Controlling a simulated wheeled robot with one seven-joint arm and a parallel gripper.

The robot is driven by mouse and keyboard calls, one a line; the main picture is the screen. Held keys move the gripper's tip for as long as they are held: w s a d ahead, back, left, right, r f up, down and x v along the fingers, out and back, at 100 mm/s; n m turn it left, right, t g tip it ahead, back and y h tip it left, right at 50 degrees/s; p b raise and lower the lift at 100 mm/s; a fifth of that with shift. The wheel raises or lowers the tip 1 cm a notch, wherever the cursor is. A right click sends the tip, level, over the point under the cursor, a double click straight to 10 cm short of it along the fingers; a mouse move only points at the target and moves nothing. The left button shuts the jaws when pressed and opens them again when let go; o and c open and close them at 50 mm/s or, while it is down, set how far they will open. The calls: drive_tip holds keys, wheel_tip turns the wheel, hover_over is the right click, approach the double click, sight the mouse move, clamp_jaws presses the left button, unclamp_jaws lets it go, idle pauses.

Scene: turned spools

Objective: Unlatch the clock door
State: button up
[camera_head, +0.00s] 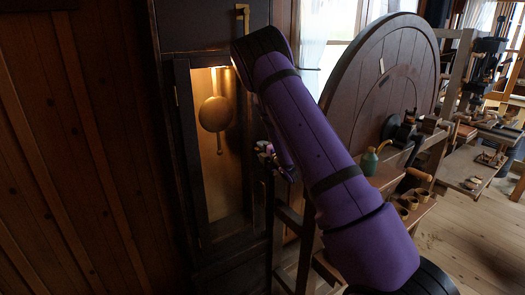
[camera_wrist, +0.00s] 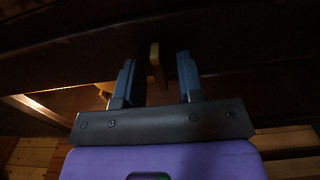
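The clock is a tall dark case with a narrow door (camera_head: 184,120). A lit pendulum (camera_head: 215,114) shows behind its window. In the wrist view a small yellow latch-like piece (camera_wrist: 155,66) stands out from dark wood. My gripper (camera_wrist: 157,78) is open, with its two blue-grey fingers apart on either side of this piece. A gap shows beside the piece, and I cannot tell whether either finger touches it. In the head view my purple arm covers the door's right side and mostly hides the gripper.
A brass fitting (camera_head: 243,17) is on the case above the door. A large round wooden disc (camera_head: 385,75) stands to the right. A green can (camera_head: 369,162) and several small wooden cups sit on a shelf beyond my arm. A plank wall (camera_head: 75,150) is at left.

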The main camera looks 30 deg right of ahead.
drive_tip(key=shift+w, duration=0.1)
clamp_jaws()
drive_tip(key=shift+m, duration=0.4)
drive_tip(key=m, duration=0.3)
drive_tip(key=shift+d+m, duration=0.1)
drive_tip(key=shift+m, duration=0.3)
drive_tip(key=m, duration=0.4)
drive_tip(key=shift+m, duration=0.3)
drive_tip(key=m, duration=0.4)
drive_tip(key=shift+m, duration=2.4)
drive_tip(key=shift+f, duration=0.1)
